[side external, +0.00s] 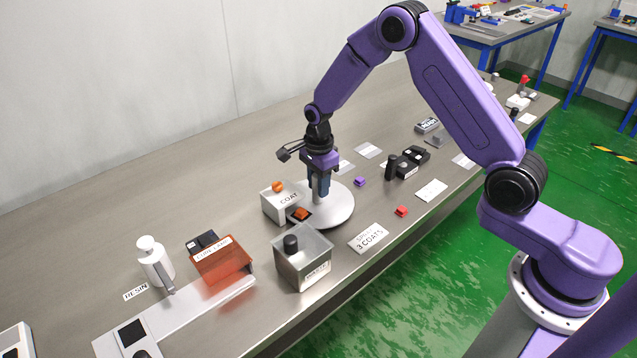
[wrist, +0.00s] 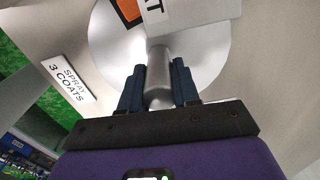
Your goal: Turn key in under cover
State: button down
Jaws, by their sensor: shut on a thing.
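My gripper (side external: 319,193) points down over a round pale metal disc (side external: 340,207) and is shut on a grey metal cylinder (wrist: 159,72). In the wrist view the two dark blue fingers stand on either side of the cylinder, with the disc (wrist: 108,50) behind. A clear box-like cover (side external: 318,250) stands at the front of the table, with a black knob (side external: 291,243) at its top and a label on its front too small to read. A translucent orange cover (side external: 222,262) labelled CURE LAMP stands further left. I cannot make out a key.
A white COAT box (side external: 283,203) with an orange knob stands left of my gripper, close to the disc. A SPRAY 3 COATS card (side external: 368,238) lies in front. A RESIN bottle (side external: 154,262) stands at left. Small purple (side external: 360,181) and red (side external: 401,211) blocks lie right of the disc.

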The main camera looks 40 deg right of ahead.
jog(key=shift+m, duration=3.8)
jog(key=shift+s+m, duration=0.1)
jog(key=shift+m, duration=0.3)
jog(key=c, duration=1.1)
grip_release()
notch_tip(320, 180, up, 18)
jog(key=shift+f, duration=0.25)
